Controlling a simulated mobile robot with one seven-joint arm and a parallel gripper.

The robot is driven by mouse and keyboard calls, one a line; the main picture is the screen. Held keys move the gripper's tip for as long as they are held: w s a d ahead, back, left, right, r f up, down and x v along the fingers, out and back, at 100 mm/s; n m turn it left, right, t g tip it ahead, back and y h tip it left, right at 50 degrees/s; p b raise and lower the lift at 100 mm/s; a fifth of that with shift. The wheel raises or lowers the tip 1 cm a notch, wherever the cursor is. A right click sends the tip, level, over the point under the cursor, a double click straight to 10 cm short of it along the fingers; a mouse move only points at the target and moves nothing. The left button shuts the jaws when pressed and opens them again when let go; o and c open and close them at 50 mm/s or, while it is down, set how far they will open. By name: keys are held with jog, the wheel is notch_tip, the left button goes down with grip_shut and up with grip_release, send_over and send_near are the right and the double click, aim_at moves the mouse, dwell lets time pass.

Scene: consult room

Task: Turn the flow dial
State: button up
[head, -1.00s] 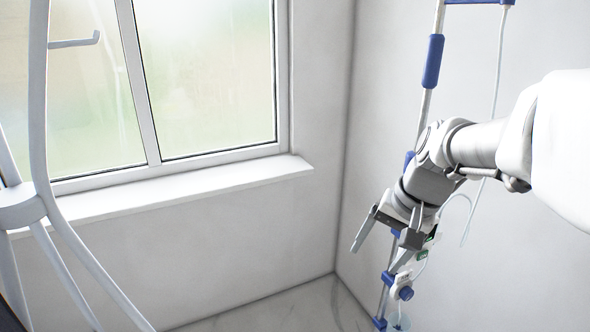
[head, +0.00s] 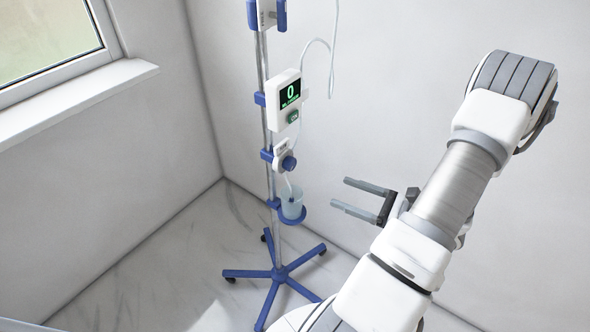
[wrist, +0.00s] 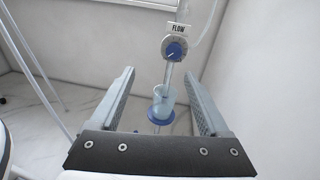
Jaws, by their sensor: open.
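The flow dial (head: 289,163) is a round blue knob on a small white housing on the IV pole, in the middle of the head view. In the wrist view the flow dial (wrist: 174,50) shows face-on with a pale pointer mark, under a label reading FLOW, between and beyond my fingers. My gripper (head: 352,195) is open and empty, to the right of the pole and a little lower than the dial, with a clear gap. In the wrist view my gripper (wrist: 160,95) has its two fingers wide apart.
A white box with a screen (head: 290,93) reading 0 and a green button sits above the dial. A clear cup (head: 291,203) in a blue ring holder hangs below it. The pole (head: 277,240) stands on a blue legged base. A tube (head: 331,60) hangs near the wall.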

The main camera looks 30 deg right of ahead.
jog(key=s+d+f+m+t+h, duration=0.1)
jog(key=d+f+m+h, duration=0.1)
jog(key=b, duration=0.2)
send_near(293, 165)
jog(key=x, duration=0.8)
jog(key=shift+w+a, duration=0.1)
jog(key=shift+w, duration=0.2)
jog(key=shift+c, duration=0.2)
grip_shut()
